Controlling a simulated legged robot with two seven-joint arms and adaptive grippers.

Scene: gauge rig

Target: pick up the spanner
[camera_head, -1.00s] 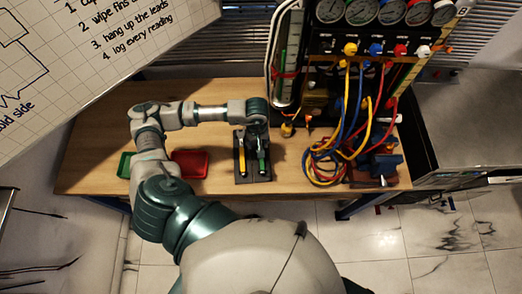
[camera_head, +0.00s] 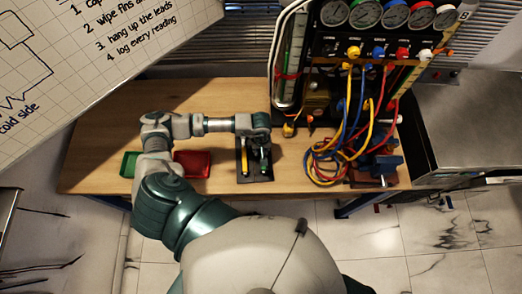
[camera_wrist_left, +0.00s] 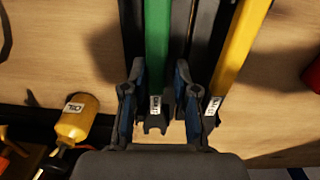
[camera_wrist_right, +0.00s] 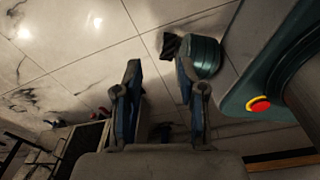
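A green-handled tool (camera_wrist_left: 157,50) and a yellow-handled tool (camera_wrist_left: 240,45) lie side by side on a dark holder (camera_head: 256,178). Both have dark ends with small white labels that I cannot read clearly. The green one's end looks forked, like a spanner. In the head view the yellow handle (camera_head: 244,158) is left of the green one (camera_head: 265,160). My left gripper (camera_wrist_left: 154,80) is open, with one finger on each side of the green tool and gaps showing; the right finger is close to the yellow tool. My right gripper (camera_wrist_right: 160,80) is open and empty over the floor.
Left of the holder are a red tray (camera_head: 192,164) and a green tray (camera_head: 129,165). A gauge rig (camera_head: 365,45) with coiled coloured hoses (camera_head: 340,160) stands to the right. A yellow bottle (camera_wrist_left: 76,120) is near the left gripper. The wooden bench (camera_head: 100,125) is clear at left.

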